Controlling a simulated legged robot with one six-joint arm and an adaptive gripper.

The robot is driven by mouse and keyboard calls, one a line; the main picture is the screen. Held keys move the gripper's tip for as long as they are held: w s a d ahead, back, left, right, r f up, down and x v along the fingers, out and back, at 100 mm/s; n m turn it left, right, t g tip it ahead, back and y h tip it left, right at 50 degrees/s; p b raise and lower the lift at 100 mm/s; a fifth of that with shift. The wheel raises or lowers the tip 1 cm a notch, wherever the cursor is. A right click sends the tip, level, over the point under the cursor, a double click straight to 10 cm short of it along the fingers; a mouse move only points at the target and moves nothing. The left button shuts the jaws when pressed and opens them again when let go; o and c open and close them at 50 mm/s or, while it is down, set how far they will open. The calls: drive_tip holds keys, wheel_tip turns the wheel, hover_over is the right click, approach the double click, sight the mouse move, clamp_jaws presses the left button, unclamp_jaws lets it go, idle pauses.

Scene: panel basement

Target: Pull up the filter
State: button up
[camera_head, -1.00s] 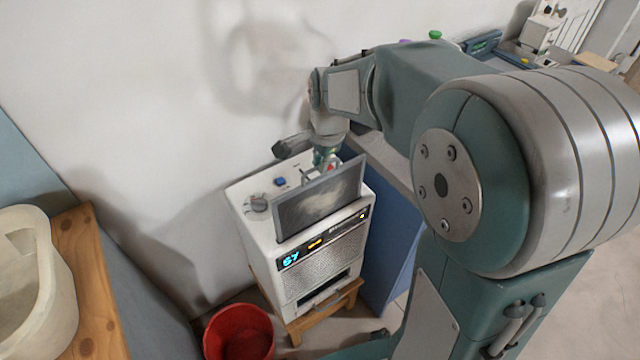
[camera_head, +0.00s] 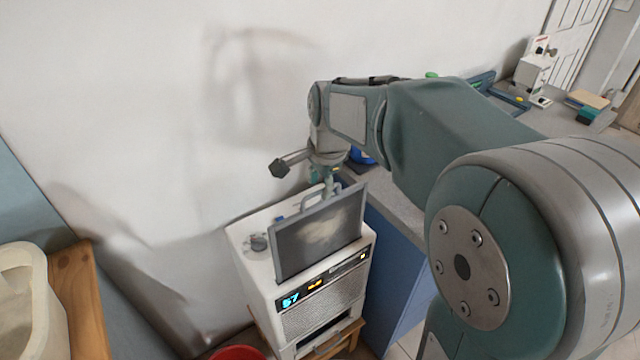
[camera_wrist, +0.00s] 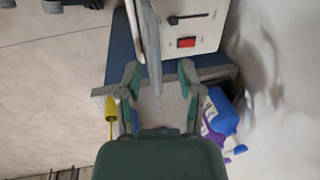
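The filter (camera_head: 320,232), a flat panel with a grey frame and a loop handle (camera_head: 318,196) on top, stands raised out of the top of the white machine (camera_head: 325,297), slightly tilted. My gripper (camera_head: 329,183) is at the handle, pointing down, with its fingers partly hidden in the head view. In the wrist view the filter (camera_wrist: 151,40) shows nearly edge-on and reaches between my two fingertips (camera_wrist: 158,75). The fingers are apart, with visible gaps on both sides of it. Whether either finger touches the handle is unclear.
The machine's top has a round knob (camera_head: 259,243) and a red switch (camera_wrist: 186,42). A blue cabinet (camera_head: 392,285) with a grey counter stands right of it. A red bucket (camera_head: 238,353) is on the floor, and a wooden surface (camera_head: 80,300) with a cream basin (camera_head: 30,315) is at left.

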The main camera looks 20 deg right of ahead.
drive_tip(key=v, duration=1.1)
drive_tip(key=shift+r, duration=0.4)
drive_tip(key=shift+s+a, duration=0.1)
drive_tip(key=s+f+n+t, duration=0.1)
drive_tip(key=s+f+n, duration=0.3)
drive_tip(key=s+n, duration=0.3)
drive_tip(key=s+f+n+t, duration=0.2)
drive_tip(key=s+f+n, duration=0.2)
drive_tip(key=s+n, duration=0.3)
drive_tip(key=s, duration=0.4)
drive_tip(key=shift+s+a+f+h, duration=0.2)
drive_tip(key=shift+a+f+h, duration=0.1)
drive_tip(key=shift+h, duration=0.1)
idle(0.5)
